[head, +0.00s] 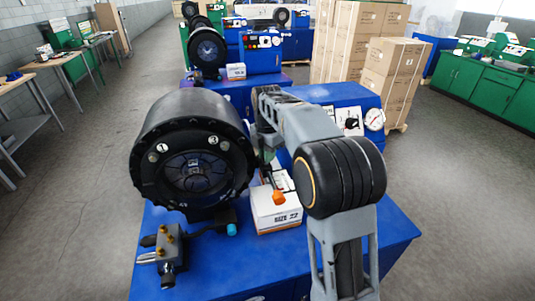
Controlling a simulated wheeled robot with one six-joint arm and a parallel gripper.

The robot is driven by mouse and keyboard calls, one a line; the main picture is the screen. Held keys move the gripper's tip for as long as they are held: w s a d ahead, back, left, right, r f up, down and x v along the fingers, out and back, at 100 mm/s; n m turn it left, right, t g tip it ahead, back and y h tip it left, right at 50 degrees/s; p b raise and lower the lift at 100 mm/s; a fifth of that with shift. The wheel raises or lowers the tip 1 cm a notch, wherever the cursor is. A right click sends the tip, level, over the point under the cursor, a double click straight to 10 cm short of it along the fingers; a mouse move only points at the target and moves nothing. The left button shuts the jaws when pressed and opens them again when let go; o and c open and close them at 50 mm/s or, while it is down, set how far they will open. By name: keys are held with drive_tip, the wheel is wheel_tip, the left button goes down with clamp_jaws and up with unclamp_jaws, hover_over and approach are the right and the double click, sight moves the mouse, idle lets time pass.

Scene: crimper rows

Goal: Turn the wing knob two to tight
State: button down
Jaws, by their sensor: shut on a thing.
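The black crimper head (195,150) stands on a blue bench, its round face toward me. Number marks 1 and 3 show on its upper face, each beside a small light round fitting. I cannot pick out a knob marked two. My grey arm rises from the lower right, bends at a black joint and reaches back to just right of the crimper head.
The white SIZE 22 box (276,213) and a metal valve block (170,246) stand on the blue bench top (250,265). A gauge (375,119) sits on the blue cabinet behind my arm. Stacked cartons (392,80) stand farther back. The floor at left is open.

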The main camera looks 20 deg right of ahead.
idle(0.3)
drive_tip(key=shift+m+p, duration=0.55)
drive_tip(key=shift+m, duration=2.25)
drive_tip(key=shift+s, duration=0.1)
drive_tip(key=c, duration=1.2)
unclamp_jaws()
drive_tip(key=shift+o, duration=0.2)
wheel_tip(320, 180, up, 14)
